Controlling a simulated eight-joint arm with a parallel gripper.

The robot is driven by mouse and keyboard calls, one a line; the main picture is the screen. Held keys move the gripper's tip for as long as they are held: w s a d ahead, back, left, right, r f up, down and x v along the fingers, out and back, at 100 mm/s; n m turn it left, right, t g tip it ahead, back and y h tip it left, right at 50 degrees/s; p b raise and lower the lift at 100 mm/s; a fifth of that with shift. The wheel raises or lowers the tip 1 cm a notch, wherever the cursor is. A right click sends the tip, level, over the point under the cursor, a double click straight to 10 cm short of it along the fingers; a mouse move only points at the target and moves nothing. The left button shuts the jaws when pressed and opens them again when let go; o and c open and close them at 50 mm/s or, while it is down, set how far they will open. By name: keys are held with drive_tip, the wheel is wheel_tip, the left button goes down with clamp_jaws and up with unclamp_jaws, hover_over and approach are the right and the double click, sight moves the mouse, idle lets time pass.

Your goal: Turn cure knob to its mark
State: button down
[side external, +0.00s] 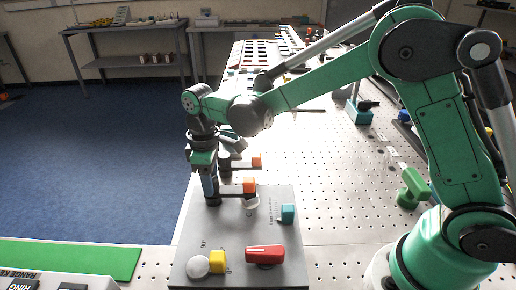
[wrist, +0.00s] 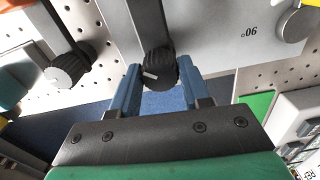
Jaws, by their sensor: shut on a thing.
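My gripper (wrist: 160,88) has its two blue fingers on either side of a ribbed black knob (wrist: 160,68) and is shut on it. The knob's white pointer line faces me and runs nearly level across its left half. In the side view my gripper (side external: 211,190) points down at the far left part of the grey panel (side external: 230,226). The knob is mostly hidden by the fingers there. No cure label or target mark at this knob is readable in either view.
A second dark knob (wrist: 70,66) shows left in the wrist view. A green mat (side external: 70,258) lies left.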

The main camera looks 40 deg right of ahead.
drive_tip(key=n, duration=0.5)
drive_tip(key=shift+n, duration=0.3)
idle(0.4)
drive_tip(key=shift+c, duration=2.1)
unclamp_jaws()
drive_tip(key=shift+r, duration=0.1)
drive_tip(key=shift+r, duration=2.75)
